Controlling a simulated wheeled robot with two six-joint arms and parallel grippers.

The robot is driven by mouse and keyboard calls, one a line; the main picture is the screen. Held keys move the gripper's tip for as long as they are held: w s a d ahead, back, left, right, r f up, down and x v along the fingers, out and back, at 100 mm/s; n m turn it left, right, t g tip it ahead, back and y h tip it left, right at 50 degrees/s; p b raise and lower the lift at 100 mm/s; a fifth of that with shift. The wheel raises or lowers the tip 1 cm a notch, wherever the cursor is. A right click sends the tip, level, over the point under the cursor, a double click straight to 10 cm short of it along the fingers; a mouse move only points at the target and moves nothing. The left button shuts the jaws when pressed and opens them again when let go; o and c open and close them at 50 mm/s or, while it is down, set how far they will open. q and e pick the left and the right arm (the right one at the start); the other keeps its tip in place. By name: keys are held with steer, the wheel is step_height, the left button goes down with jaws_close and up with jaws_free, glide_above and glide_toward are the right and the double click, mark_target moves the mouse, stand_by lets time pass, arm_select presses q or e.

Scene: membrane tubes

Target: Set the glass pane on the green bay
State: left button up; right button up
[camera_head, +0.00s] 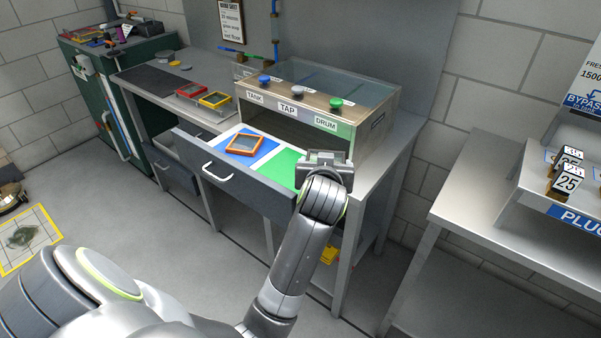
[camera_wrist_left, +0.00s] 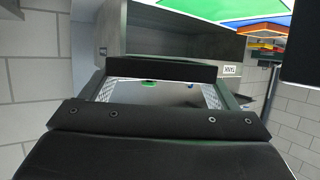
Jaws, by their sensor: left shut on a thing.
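My left gripper (camera_head: 325,160) is over the right end of the open drawer (camera_head: 230,180), close in front of the cabinet. It is shut on what looks like a glass pane in a dark frame; the dark far rail (camera_wrist_left: 160,70) shows in the left wrist view, with a green knob visible past it. Most of this pane is hidden in the head view. The green bay (camera_head: 283,166) lies in the drawer, partly covered by my gripper. The blue bay (camera_head: 262,150) is left of it and has an orange-framed pane (camera_head: 244,145) lying on it. My right gripper is not in view.
The cabinet (camera_head: 372,132) behind the drawer bears TANK, TAP and DRUM labels with blue, white and green knobs. Red (camera_head: 191,89) and yellow (camera_head: 214,100) frames sit on the counter to the left. A separate metal table (camera_head: 480,200) stands at the right.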

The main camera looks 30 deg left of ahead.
mark_target(312, 152)
arm_select(q)
steer(key=w+a+n+g+y, duration=0.1)
steer(key=w+a+n+y, duration=0.1)
steer(key=a, duration=0.1)
steer(key=w+a+n+g+y, duration=0.1)
steer(key=a, duration=0.1)
steer(key=shift+w+a+n+g+y, duration=0.1)
steer(key=shift+a+n+g+y, duration=0.05)
steer(key=shift+n+g+y, duration=0.15)
steer(key=w+a+r+n+g+y, duration=0.1)
steer(key=a+n+g+y, duration=0.25)
steer(key=a, duration=0.25)
steer(key=shift+h, duration=0.55)
step_height(312, 152, down, 5)
steer(key=shift+w+f+p, duration=0.1)
steer(key=shift+w+p, duration=0.05)
steer(key=shift+p, duration=0.2)
step_height(312, 152, down, 4)
steer(key=shift+d+f, duration=0.1)
steer(key=shift+f, duration=0.05)
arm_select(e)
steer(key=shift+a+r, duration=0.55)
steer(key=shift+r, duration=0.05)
arm_select(q)
steer(key=shift+f, duration=0.1)
steer(key=shift+f, duration=0.15)
steer(key=o, duration=1)
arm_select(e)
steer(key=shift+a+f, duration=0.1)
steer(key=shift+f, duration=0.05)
